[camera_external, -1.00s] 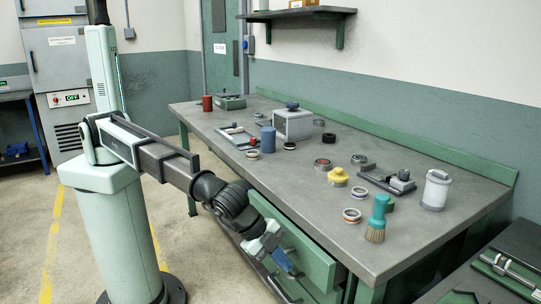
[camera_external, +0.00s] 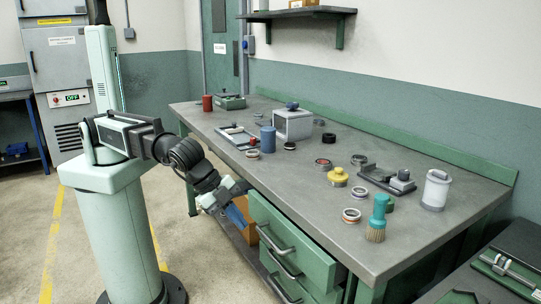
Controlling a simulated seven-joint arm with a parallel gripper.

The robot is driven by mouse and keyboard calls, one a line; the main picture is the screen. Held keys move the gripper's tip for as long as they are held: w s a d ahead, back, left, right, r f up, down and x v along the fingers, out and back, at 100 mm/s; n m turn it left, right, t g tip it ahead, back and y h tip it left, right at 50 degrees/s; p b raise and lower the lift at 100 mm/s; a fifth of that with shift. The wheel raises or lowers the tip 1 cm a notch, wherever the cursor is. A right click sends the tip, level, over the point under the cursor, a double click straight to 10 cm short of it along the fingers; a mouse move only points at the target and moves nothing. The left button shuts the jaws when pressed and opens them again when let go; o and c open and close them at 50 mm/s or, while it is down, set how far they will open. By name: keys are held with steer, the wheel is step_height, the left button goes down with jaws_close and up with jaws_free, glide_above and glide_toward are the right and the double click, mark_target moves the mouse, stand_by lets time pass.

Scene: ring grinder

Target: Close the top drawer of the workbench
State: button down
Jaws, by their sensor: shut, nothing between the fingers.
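The workbench (camera_external: 300,185) has a grey top and a stack of green drawers under its front edge. The top drawer (camera_external: 298,238) has a green front with a dark bar handle (camera_external: 277,239). My gripper (camera_external: 238,215) is left of the drawer stack, below the tabletop edge, apart from the top drawer's handle. It is shut and empty. Its fingertips are small and partly hard to make out.
Lower drawers with dark handles (camera_external: 284,268) lie below the top one. On the bench stand a blue cylinder (camera_external: 268,139), a grey box (camera_external: 293,123), a yellow knob (camera_external: 338,176), a teal brush (camera_external: 377,220) and a white canister (camera_external: 436,190).

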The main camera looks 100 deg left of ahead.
steer(key=s+a, duration=0.2)
steer(key=s, duration=0.2)
glide_toward(286, 246)
steer(key=shift+s+d+f, duration=0.2)
steer(key=shift+d+f, duration=0.55)
steer(key=shift+f, duration=0.2)
steer(key=shift+s+d+f, duration=0.2)
steer(key=shift+d+f, duration=0.5)
steer(key=shift+f, duration=0.3)
steer(key=shift+w, duration=0.1)
steer(key=shift+w+a, duration=1.6)
steer(key=shift+a, duration=0.1)
steer(key=shift+r, duration=0.1)
steer(key=s+d+r, duration=0.3)
steer(key=s+r, duration=0.5)
steer(key=r, duration=0.1)
steer(key=shift+s+d, duration=0.35)
steer(key=shift+s, duration=0.05)
